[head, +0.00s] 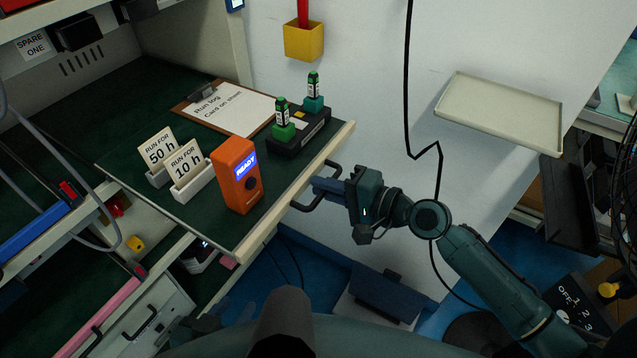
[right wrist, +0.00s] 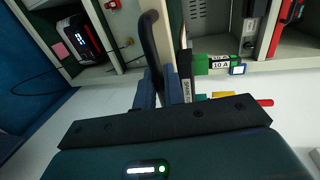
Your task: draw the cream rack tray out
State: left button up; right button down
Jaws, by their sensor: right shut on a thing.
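The cream rack tray has a cream front lip (head: 270,221) and a dark green top, and stands out from the rack in the head view. A dark bar handle (head: 301,207) is fixed to its lip; it also shows in the right wrist view (right wrist: 150,42). My right gripper (head: 326,187) is shut on this handle. Its blue-grey fingers (right wrist: 162,88) lie either side of the bar in the right wrist view. A dim teal shape at the bottom left of the head view may be my left gripper (head: 203,323); its fingers are unclear.
On the tray are an orange READY device (head: 237,180), two card holders (head: 192,184), a clipboard (head: 222,108) and a black block with green plugs (head: 298,132). A beige shelf (head: 500,112) is on the wall at right. A black cable (head: 408,100) hangs near my right arm.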

jog(key=shift+s+d, duration=0.2)
jog(key=shift+d, duration=0.05)
jog(key=shift+d+f, duration=0.1)
jog(key=c, duration=1.6)
grip_release()
jog(key=shift+s+d, duration=0.15)
pick_arm(q)
jog(key=shift+d, duration=0.1)
